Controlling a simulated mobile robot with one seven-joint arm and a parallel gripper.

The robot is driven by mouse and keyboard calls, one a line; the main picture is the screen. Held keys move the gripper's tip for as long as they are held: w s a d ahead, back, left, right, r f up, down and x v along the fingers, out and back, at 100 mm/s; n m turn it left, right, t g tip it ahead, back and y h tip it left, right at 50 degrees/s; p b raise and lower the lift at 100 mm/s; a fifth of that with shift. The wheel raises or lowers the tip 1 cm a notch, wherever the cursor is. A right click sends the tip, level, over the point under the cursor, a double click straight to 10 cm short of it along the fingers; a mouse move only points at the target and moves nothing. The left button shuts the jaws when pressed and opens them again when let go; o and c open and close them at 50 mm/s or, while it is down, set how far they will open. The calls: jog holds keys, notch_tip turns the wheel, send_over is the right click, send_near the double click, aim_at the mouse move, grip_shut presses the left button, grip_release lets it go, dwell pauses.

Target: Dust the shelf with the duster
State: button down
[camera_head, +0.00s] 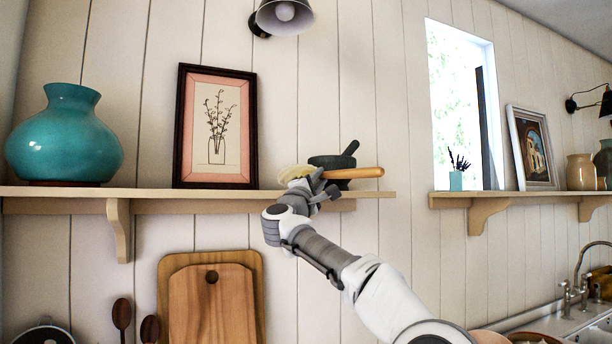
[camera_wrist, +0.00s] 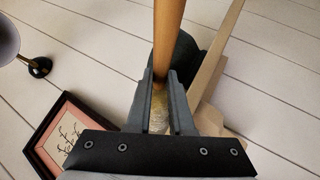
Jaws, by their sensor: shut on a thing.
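My gripper (camera_head: 316,183) is shut on the wooden handle of the duster (camera_head: 352,173) at the right part of the left shelf (camera_head: 270,195). The handle points right, and pale bristles (camera_head: 296,173) show on the left side of my gripper. In the wrist view the orange-brown handle (camera_wrist: 168,40) runs up from between the fingers (camera_wrist: 160,105). The duster is level with the shelf's top; I cannot tell whether the bristles touch it. My gripper hides part of the shelf's edge and the duster's middle.
A dark mortar with pestle (camera_head: 345,155) stands just behind the duster. A framed plant picture (camera_head: 215,125) and a teal vase (camera_head: 65,135) stand further left on the shelf. A lamp (camera_head: 284,15) hangs above. Cutting boards (camera_head: 210,300) are below. Shelf room between vase and picture is free.

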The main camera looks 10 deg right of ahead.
jog(key=shift+w+d, duration=0.15)
jog(key=shift+d, duration=0.75)
jog(key=s+a+r+p, duration=0.1)
jog(key=s+a+p, duration=0.25)
jog(key=a, duration=0.95)
jog(key=s+a+p, duration=0.2)
jog(key=a+p, duration=0.2)
jog(key=a, duration=1)
jog(key=s+a+r+p, duration=0.1)
jog(key=s+a+p, duration=0.2)
jog(key=a, duration=1)
jog(key=s+d+b, duration=0.2)
jog(key=s+b, duration=0.7)
jog(key=b, duration=0.1)
jog(key=s+d+r+b, duration=0.1)
jog(key=s+b, duration=0.8)
jog(key=s, duration=0.1)
jog(key=shift+d+b, duration=0.35)
jog(key=shift+b, duration=0.05)
jog(key=shift+r, duration=0.1)
